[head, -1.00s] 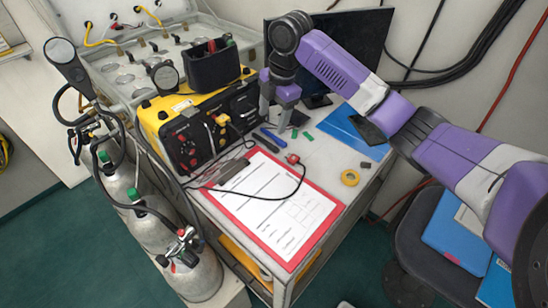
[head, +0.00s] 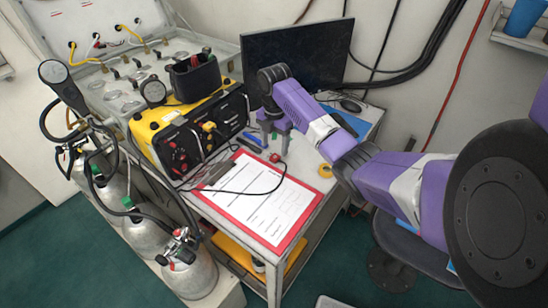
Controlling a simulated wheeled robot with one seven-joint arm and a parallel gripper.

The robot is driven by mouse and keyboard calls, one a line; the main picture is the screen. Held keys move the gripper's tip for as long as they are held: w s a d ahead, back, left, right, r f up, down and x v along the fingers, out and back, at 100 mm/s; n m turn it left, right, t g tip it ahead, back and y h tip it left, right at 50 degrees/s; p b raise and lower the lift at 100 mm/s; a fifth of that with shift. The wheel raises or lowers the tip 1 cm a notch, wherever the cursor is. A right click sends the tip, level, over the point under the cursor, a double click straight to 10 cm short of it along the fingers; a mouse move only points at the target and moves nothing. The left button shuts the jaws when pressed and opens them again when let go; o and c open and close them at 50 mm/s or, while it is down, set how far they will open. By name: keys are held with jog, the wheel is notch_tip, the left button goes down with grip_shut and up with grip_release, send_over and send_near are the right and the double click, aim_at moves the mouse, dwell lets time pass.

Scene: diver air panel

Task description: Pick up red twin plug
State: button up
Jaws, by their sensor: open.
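The red twin plug (head: 275,158) is small in the head view. It lies on the worktop just beyond the upper edge of the red clipboard (head: 207,197), at the end of a black cable. My gripper (head: 274,141) is open and points down, just behind and above the plug. Its fingers look empty and apart from the plug, though their exact height over the worktop is hard to tell.
The yellow and black panel box (head: 150,128) stands left of my gripper, with a black bin (head: 195,80) on top. A dark monitor (head: 318,52) stands behind. Yellow tape (head: 325,171) lies at right. Gas cylinders (head: 190,270) stand at the front left.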

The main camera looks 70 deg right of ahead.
aim_at(275, 155)
jog(key=shift+f, duration=1.85)
grip_shut()
